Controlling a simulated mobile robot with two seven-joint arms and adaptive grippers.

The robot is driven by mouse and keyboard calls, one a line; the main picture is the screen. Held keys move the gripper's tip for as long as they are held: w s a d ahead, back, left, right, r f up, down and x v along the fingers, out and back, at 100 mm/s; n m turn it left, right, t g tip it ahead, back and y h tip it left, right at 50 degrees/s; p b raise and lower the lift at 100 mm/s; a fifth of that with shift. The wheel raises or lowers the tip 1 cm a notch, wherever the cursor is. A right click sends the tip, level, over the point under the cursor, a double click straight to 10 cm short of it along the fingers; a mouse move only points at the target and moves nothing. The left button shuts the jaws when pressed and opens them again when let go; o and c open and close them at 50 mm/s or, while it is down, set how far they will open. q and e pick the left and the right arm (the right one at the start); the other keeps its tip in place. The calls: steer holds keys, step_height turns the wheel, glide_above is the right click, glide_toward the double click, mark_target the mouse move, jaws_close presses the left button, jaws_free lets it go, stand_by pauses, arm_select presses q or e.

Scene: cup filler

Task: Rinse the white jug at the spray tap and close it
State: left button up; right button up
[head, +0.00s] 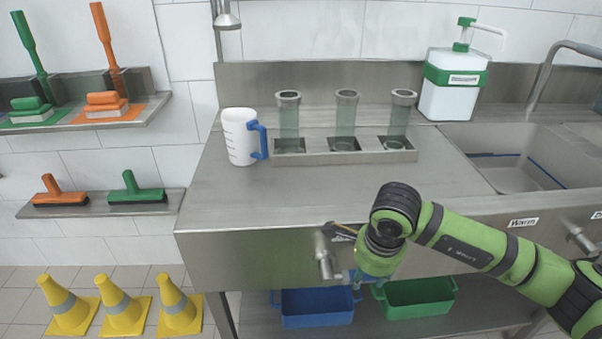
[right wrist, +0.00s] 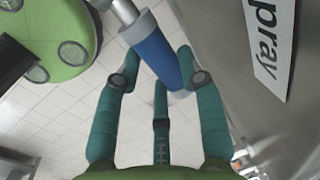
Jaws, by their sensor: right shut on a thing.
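The white jug (head: 238,140) with a blue handle stands on the steel counter (head: 225,195), left of the tube rack and apart from my gripper. The spray tap's nozzle (head: 227,18) hangs from a pipe above the jug. At the counter's front is a metal valve (head: 325,258). In the right wrist view its blue lever (right wrist: 158,52) lies between the teal fingers, beside a sign reading "pray". My right gripper (head: 358,282) (right wrist: 160,78) is shut on this lever. Its fingers are partly hidden in the head view. My left gripper is not in view.
A rack (head: 345,158) holds several clear tubes. A white and green pump bottle (head: 452,85) stands behind the sink (head: 510,150). Blue (head: 317,307) and green (head: 418,298) bins sit below the counter. Yellow cones (head: 122,308) stand on the floor at left.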

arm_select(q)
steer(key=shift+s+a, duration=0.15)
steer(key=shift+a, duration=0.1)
arm_select(e)
steer(key=shift+f, duration=0.1)
steer(key=shift+f+y+b, duration=0.55)
steer(key=shift+y+b, duration=0.15)
steer(key=shift+b, duration=0.55)
steer(key=shift+f+y+b, duration=0.45)
steer(key=shift+y+b, duration=0.15)
steer(key=shift+b, duration=0.4)
steer(key=shift+d+f+y+b, duration=0.15)
steer(key=shift+y+b, duration=0.15)
steer(key=shift+b, duration=0.2)
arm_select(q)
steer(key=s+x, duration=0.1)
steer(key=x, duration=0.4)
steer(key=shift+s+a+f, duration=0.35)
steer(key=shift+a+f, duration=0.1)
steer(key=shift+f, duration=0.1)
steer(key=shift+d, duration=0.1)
